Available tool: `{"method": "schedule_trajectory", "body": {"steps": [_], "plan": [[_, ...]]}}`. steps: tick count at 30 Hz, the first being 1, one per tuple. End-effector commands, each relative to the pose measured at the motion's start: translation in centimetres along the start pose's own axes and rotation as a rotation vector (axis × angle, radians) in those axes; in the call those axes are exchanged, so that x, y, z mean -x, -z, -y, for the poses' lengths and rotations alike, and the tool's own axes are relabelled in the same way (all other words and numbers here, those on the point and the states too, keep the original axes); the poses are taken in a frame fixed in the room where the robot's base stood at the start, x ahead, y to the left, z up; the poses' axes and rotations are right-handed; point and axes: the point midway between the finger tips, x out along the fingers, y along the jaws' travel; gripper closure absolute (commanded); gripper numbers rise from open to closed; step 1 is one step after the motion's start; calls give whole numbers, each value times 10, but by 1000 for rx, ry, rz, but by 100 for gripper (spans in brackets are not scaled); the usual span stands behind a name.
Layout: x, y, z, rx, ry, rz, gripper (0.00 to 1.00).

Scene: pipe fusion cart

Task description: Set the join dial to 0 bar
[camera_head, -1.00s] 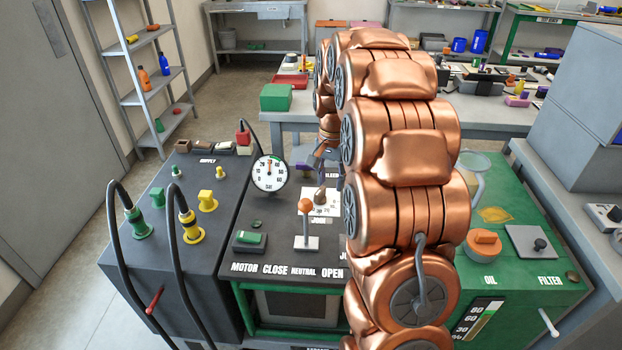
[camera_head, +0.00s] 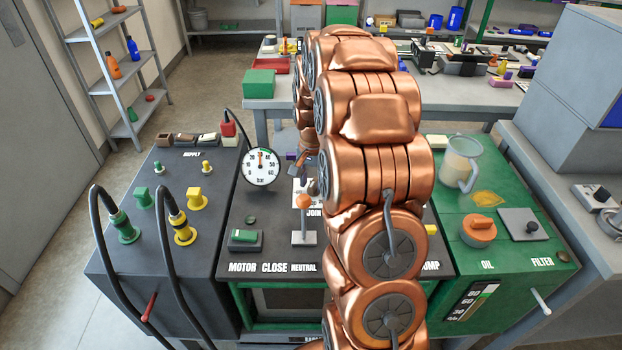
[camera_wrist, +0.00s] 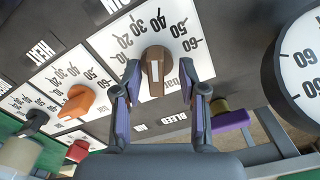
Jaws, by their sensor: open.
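The join dial, a brown knob (camera_wrist: 155,66) on a white card with a number scale, is in the middle of the wrist view. A pale line on it points toward the bottom of the picture. My gripper (camera_wrist: 159,78) is open, its purple-padded fingers on either side of the knob; I cannot tell if they touch it.
In the wrist view an orange knob (camera_wrist: 78,101), a black knob (camera_wrist: 35,121) and a red knob (camera_wrist: 77,151) lie to the left. In the head view an orange-topped lever (camera_head: 304,222) stands close in front of the dial, and a green switch (camera_head: 245,237) is left of it.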

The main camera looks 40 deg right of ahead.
Motion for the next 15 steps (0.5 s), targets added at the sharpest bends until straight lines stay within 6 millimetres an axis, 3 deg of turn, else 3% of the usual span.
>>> {"method": "schedule_trajectory", "body": {"steps": [8,15], "plan": [[-3,1,-1,0,3,1,58],[-3,1,-1,0,3,1,83]]}}
